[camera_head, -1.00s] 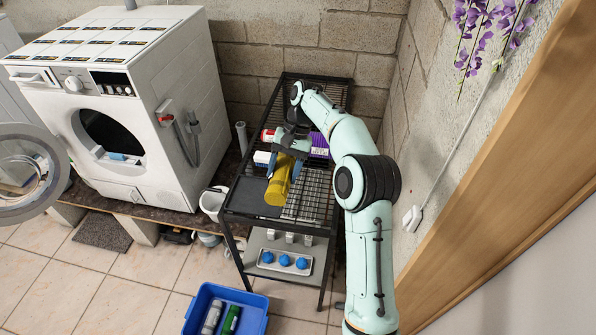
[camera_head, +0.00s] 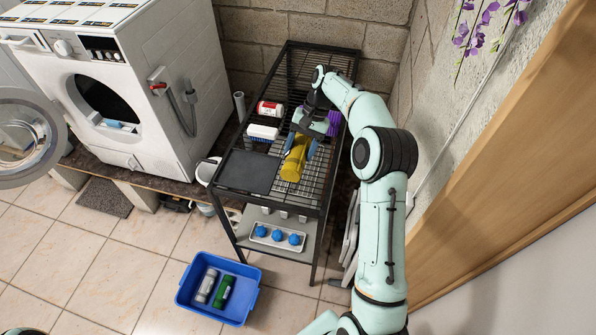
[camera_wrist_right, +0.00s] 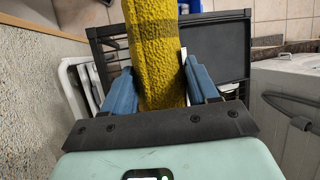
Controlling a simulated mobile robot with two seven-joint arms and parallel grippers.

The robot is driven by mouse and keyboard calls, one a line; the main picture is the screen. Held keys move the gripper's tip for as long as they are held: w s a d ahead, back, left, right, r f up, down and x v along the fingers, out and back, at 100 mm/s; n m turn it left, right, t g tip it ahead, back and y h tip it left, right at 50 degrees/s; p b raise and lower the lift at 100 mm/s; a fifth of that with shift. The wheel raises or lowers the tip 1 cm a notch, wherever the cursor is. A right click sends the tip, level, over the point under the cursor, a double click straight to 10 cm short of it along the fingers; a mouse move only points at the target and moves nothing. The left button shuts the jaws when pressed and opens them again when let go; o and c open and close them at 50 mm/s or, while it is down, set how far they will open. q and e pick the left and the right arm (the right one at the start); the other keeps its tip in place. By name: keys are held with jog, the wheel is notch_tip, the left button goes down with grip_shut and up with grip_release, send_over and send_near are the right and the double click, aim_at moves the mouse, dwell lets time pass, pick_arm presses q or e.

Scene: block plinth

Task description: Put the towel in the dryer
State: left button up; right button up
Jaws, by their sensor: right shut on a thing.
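The yellow towel (camera_head: 293,165) is between the blue fingers of my right gripper (camera_head: 299,150), over the black rack's wire top. In the right wrist view the towel (camera_wrist_right: 156,50) hangs out from between the two fingers (camera_wrist_right: 158,88), which are shut on it. I cannot tell whether it touches the rack. The white dryer (camera_head: 140,120) stands at the left on a raised ledge, with its round door (camera_head: 28,140) swung open to the left. Its dark drum opening (camera_head: 103,98) shows a light blue and white thing at its lower edge. My left gripper is not in view.
The black wire rack (camera_head: 232,205) holds a red and white can (camera_head: 269,108), a white-topped brush (camera_head: 263,131), a purple thing (camera_head: 333,122) and a dark tray (camera_head: 248,171). Blue balls (camera_head: 277,236) sit below. A blue bin (camera_head: 240,301) with bottles stands on the tiles.

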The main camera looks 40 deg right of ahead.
notch_tip(320, 180, down, 12)
jog(key=shift+d+f+b, duration=0.1)
jog(key=shift+b, duration=0.35)
jog(key=shift+f, duration=0.2)
jog(key=o, duration=1.3)
jog(key=shift+s, duration=0.1)
jog(key=shift+r, duration=0.1)
